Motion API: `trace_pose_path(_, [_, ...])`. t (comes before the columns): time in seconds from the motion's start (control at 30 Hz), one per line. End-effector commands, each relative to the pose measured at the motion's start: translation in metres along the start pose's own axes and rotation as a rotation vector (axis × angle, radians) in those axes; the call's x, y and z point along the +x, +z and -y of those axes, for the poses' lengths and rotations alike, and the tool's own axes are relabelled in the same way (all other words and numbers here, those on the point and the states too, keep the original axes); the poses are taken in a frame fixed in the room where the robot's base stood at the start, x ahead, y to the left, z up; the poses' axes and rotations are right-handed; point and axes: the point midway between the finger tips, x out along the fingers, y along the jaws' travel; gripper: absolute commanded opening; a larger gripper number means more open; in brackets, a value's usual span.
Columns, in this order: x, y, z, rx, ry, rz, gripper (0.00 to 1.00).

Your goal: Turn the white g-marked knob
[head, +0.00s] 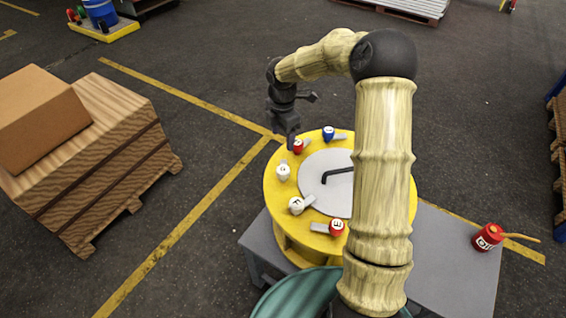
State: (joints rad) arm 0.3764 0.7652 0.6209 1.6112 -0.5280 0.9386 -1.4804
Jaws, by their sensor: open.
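A round yellow platform (276,225) carries several knobs around its rim. A white knob (283,172) sits on its left side, with a small mark that looks like a g but is too small to read for sure. A second white knob (297,205) at the front left bears a different dark mark. My gripper (292,140) points down at the platform's back left edge, above and beside a red knob (298,147). It is open and appears empty. The g-marked knob is a little nearer the camera than the gripper and apart from it.
A grey disc (316,168) with a dark bent handle (337,173) fills the platform's middle. A blue knob (328,133) and another red knob (336,227) sit on the rim. My arm hides the right side. A red can (486,238) stands on the grey table (450,270).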

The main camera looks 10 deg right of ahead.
Motion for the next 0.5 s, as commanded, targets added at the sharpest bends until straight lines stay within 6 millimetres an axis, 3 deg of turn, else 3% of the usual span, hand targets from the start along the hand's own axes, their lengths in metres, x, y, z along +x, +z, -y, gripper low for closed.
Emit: trace_pose_path(0.5, [0.0029,0.005,-0.0055,-0.052,-0.001,-0.004,0.64])
